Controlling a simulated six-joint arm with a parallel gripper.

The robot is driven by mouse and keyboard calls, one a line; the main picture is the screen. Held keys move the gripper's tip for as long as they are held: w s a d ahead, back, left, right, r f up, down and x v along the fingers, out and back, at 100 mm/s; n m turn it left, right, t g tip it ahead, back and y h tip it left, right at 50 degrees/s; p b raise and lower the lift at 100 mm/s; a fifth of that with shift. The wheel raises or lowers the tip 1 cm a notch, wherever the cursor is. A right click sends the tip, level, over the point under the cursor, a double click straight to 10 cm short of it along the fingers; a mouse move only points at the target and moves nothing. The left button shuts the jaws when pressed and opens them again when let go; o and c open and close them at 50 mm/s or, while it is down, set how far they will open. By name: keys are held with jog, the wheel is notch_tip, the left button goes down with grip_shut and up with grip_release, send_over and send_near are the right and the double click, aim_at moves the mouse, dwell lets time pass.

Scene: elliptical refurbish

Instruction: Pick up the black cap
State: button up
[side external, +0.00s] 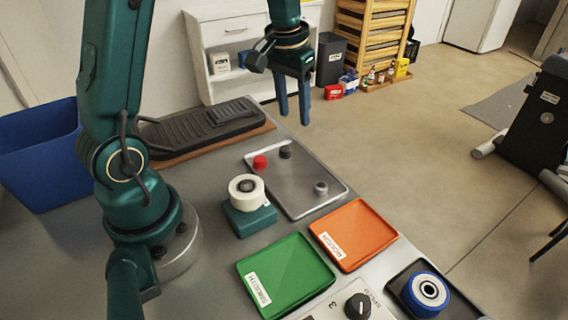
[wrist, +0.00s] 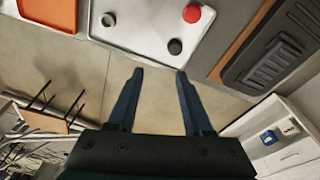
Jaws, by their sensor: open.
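The black cap (side external: 286,152) sits on the far part of a light grey tray (side external: 309,211), just right of a red cap (side external: 260,162). In the wrist view the black cap (wrist: 175,46) lies near the tray's edge, a little beyond my fingertips. A grey ring-like piece (side external: 321,188) is on the tray's right side. My gripper (side external: 294,122) points down, open and empty, above and apart from the cap; its two fingers also show in the wrist view (wrist: 160,72). Nothing hides the cap.
An orange tray (side external: 354,234) and a green tray (side external: 286,275) lie nearer the camera. A white roll on a teal block (side external: 250,222) stands left of the grey tray. A black ribbed pad (side external: 200,128) lies behind. A blue-rimmed wheel (side external: 427,292) is at front right.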

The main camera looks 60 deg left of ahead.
jog(key=n+g, duration=0.1)
jog(key=g, duration=0.1)
send_over(284, 149)
jog(key=shift+h, duration=0.3)
notch_tip(284, 149, down, 5)
jog(key=shift+w+d, duration=0.1)
jog(key=shift+w, duration=0.05)
jog(key=shift+f, duration=2.8)
jog(key=shift+c, duration=0.3)
grip_shut()
